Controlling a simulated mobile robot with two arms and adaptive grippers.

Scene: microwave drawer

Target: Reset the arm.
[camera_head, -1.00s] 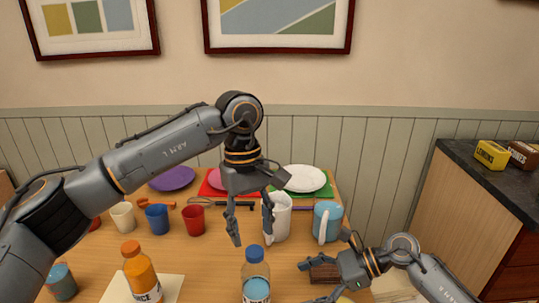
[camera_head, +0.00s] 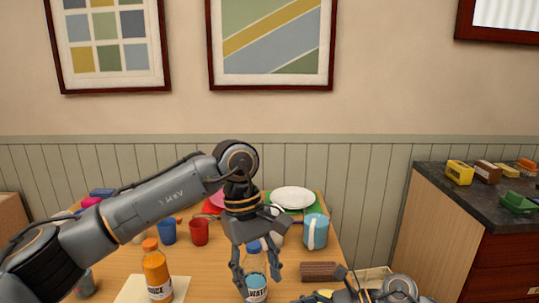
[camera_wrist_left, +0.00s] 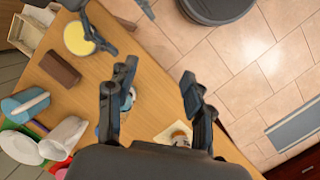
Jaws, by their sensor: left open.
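My left gripper (camera_head: 257,279) hangs fingers down over the table, open, in the head view. A water bottle (camera_head: 257,291) with a blue cap shows between its fingers in that view. In the left wrist view the left gripper (camera_wrist_left: 158,82) has its fingers wide apart with bare wooden table between them, so it holds nothing. My right gripper (camera_head: 338,297) is low at the bottom edge of the head view and mostly cut off. In the left wrist view it is at the top left, by a round yellow item (camera_wrist_left: 79,38); its jaw opening is unclear.
An orange juice bottle (camera_head: 156,272) stands left of the left gripper. Red (camera_head: 200,232) and blue (camera_head: 168,232) cups, a light blue pitcher (camera_head: 315,232), a white plate (camera_head: 292,198) and a brown block (camera_head: 319,271) are on the table. A dark counter (camera_head: 450,178) stands right.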

